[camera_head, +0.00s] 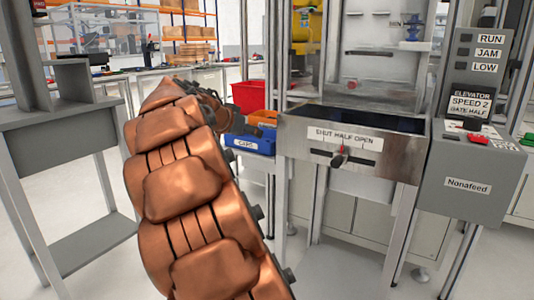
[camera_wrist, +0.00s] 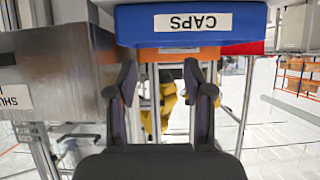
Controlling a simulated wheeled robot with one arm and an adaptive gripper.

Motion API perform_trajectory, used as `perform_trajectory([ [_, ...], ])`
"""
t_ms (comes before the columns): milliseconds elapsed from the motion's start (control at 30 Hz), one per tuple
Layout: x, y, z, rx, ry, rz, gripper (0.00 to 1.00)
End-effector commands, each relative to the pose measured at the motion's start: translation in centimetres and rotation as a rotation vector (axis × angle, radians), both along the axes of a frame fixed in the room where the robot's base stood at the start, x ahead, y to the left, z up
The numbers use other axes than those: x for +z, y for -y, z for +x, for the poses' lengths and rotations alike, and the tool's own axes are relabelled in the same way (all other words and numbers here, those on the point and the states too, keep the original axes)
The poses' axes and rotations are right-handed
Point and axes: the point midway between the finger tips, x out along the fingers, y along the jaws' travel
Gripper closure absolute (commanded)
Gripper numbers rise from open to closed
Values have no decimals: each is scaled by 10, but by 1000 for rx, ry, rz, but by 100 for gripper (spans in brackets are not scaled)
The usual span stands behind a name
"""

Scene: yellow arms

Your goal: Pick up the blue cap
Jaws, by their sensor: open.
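No separate blue cap can be made out in either view. A blue bin labelled CAPS (camera_head: 249,145) stands left of the metal hopper, partly behind my copper-coloured arm; its inside is hidden. The same blue bin (camera_wrist: 190,24) spans the top of the wrist view, its label upside down. In the head view the gripper is mostly hidden by my arm.
An orange bin (camera_head: 263,117) and a red bin (camera_head: 250,97) stand behind the blue one. The metal hopper (camera_head: 352,158) and grey control box (camera_head: 468,187) are close on the right. A grey table (camera_head: 50,118) stands at the left.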

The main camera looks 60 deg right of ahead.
Motion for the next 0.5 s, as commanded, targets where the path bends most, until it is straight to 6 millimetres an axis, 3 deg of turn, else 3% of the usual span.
perform_trajectory([
  [500,-33,57,2,-1,-1,2,48],
])
